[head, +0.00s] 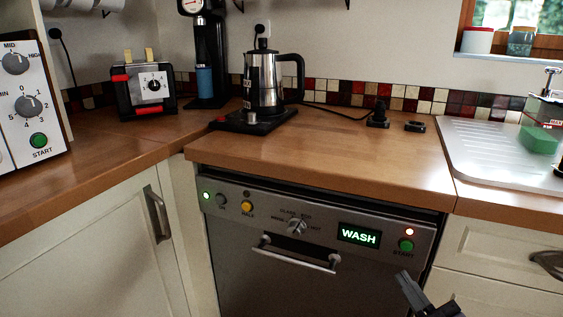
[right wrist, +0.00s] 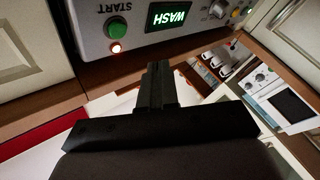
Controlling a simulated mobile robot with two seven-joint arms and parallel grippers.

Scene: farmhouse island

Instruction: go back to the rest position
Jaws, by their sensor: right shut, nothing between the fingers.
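My right gripper (head: 408,280) shows at the bottom right of the head view, in front of the dishwasher (head: 270,270). In the right wrist view its fingers (right wrist: 159,72) are together and empty, a little apart from the dishwasher's control panel (right wrist: 150,35). The panel's display (head: 359,235) reads WASH, and a red light glows above the green START button (head: 406,245). The display also shows in the wrist view (right wrist: 168,15). My left gripper is not in view.
The wooden worktop (head: 330,150) overhangs the dishwasher. A sink drainer (head: 490,150) lies at right. The dishwasher handle (head: 300,258) sticks out.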

